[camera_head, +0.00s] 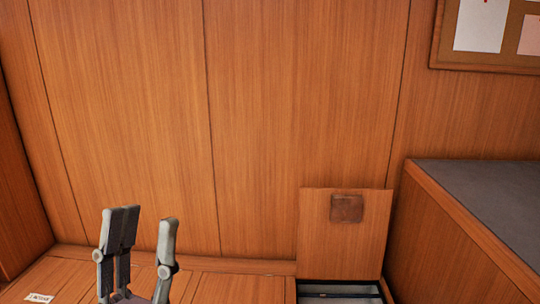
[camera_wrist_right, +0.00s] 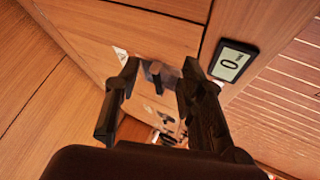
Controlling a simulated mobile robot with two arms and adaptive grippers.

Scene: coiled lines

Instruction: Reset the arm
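My left gripper (camera_head: 145,216) stands upright at the lower left of the head view, its grey fingers spread apart with nothing between them. The rest of the left arm is below the picture. My right gripper (camera_wrist_right: 160,66) shows in the right wrist view with its dark fingers apart. A small dark peg or knob (camera_wrist_right: 154,73) appears between the fingertips, in front of a wooden panel; I cannot tell whether they touch it. The right arm is not in the head view.
An open wooden hatch lid (camera_head: 342,250) with a brown patch stands over a dark opening (camera_head: 340,292). A grey-topped wooden cabinet (camera_head: 480,205) is at right. A wood-panelled wall (camera_head: 300,100) is behind. A small display reading 0 (camera_wrist_right: 230,64) shows in the wrist view.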

